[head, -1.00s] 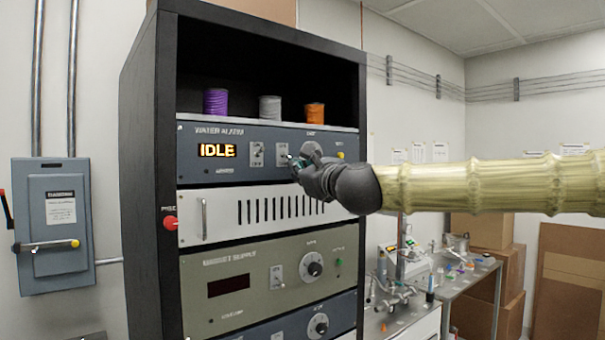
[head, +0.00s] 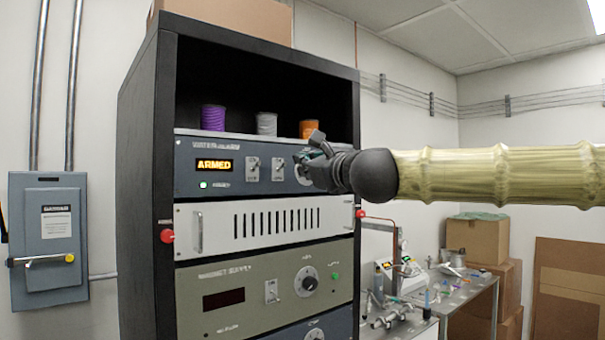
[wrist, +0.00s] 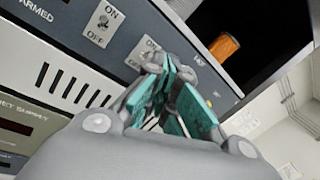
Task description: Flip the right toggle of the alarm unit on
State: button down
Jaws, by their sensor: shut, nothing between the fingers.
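The alarm unit (head: 228,178) is the dark blue panel in the rack; its display reads ARMED and a green lamp glows below it. Its left toggle (head: 252,169) and right toggle (head: 278,168) sit side by side right of the display. In the wrist view the left toggle (wrist: 102,22) shows between ON and OFF labels, and the right toggle (wrist: 146,52) is partly hidden by my fingers. The right lever's position is hard to make out. My gripper (head: 308,152), with teal finger pads (wrist: 170,75), is shut and empty, just right of the right toggle, close to the panel.
A white vented panel (head: 262,226) and a magnet supply unit (head: 225,270) sit below. Purple (head: 213,118), grey (head: 266,124) and orange (head: 309,128) spools stand on the shelf above. Open room lies right of the rack, before a cluttered bench (head: 452,300).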

jog(key=s+d+r, duration=0.1)
jog(key=s+r, duration=0.1)
jog(key=s, duration=0.1)
jog(key=shift+s+d+r+p, duration=0.1)
jog(key=shift+d+r+p, duration=0.25)
jog(key=shift+d+p, duration=0.05)
